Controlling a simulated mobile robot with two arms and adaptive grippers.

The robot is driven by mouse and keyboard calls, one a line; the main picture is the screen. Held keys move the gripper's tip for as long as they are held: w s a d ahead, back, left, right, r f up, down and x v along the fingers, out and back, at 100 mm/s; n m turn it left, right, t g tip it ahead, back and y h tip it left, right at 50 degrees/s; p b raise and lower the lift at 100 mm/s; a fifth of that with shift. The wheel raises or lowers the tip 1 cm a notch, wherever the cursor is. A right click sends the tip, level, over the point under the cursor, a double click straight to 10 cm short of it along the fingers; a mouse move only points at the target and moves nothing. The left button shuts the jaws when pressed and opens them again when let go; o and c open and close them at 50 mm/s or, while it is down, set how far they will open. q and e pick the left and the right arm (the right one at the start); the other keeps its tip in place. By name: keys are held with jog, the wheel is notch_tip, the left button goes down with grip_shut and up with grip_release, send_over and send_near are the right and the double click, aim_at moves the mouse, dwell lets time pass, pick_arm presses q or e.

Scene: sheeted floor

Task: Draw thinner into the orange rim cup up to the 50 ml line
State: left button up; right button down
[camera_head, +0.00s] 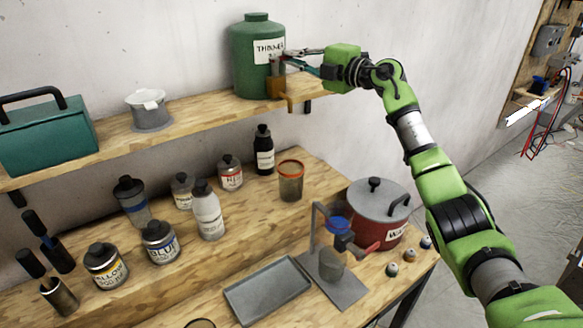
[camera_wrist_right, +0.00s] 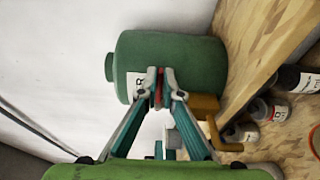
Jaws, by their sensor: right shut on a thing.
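The green thinner container (camera_head: 257,80), with a white label, stands at the right end of the upper shelf; it also shows in the wrist view (camera_wrist_right: 190,60). My right gripper (camera_head: 290,57) is at the container's front, shut on a small red tap handle (camera_wrist_right: 159,88). A brown-orange tap body (camera_head: 275,88) shows below the fingers. The orange rim cup (camera_head: 291,182) stands upright on the bench below the shelf end, apart from the gripper. Its rim edge shows at the right of the wrist view (camera_wrist_right: 316,145). Its liquid level and line cannot be made out. My left gripper is out of view.
A red pot with grey lid (camera_head: 380,215), a stand with a small cup (camera_head: 331,265) and a grey tray (camera_head: 267,290) are in front. A teal toolbox (camera_head: 45,135) sits on the shelf.

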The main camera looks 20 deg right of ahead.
jog(key=shift+w+n+g+y, duration=0.15)
jog(key=shift+n+g+y, duration=0.45)
jog(key=shift+y, duration=0.1)
jog(key=shift+a, duration=0.1)
